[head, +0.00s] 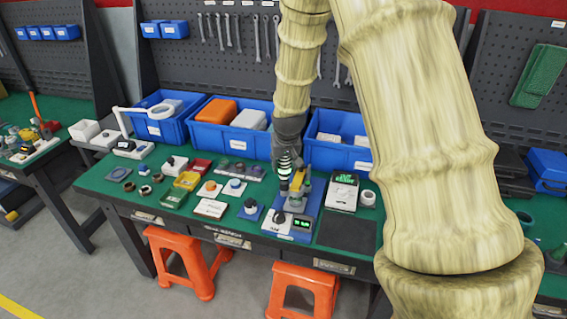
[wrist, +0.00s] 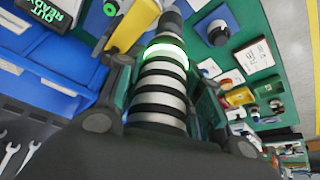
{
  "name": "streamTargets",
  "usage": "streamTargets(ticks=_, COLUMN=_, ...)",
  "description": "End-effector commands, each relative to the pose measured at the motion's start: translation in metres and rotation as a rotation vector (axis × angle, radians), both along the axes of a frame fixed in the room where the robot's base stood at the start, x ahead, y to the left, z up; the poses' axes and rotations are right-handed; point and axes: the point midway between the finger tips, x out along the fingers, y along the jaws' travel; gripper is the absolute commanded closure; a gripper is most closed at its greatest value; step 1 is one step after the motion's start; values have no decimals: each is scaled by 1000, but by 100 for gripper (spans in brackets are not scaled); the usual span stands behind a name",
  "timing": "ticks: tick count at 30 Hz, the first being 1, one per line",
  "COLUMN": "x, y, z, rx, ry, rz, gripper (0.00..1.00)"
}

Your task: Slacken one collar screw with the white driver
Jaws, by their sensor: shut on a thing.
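A driver with white and black bands and a glowing green ring (wrist: 162,88) is held between the fingers of my gripper (wrist: 164,72) in the wrist view. In the head view my gripper (head: 287,158) is shut on the driver (head: 284,177), which points down over a small test fixture. The fixture has a blue base (head: 312,196), a yellowish upright part (head: 304,187) and a small display with green digits (head: 302,223). The driver tip is beside the upright part; I cannot tell whether it touches anything. The collar screws are too small or hidden to make out.
Blue bins (head: 228,138) line the back of the green table. A device reading in green (head: 344,191) stands right of the fixture, with a dark mat (head: 346,234) in front. Several small parts and trays (head: 174,198) lie to the left. Orange stools (head: 303,288) stand in front.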

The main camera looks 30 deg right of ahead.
Motion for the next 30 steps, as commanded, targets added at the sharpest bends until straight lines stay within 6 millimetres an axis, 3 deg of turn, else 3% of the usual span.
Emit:
streamTargets(ticks=17, x=-1, y=0, z=0, rx=2, ry=4, rz=0, gripper=93)
streamTargets(ticks=30, x=0, y=0, z=23, rx=0, ry=1, rz=0, gripper=93)
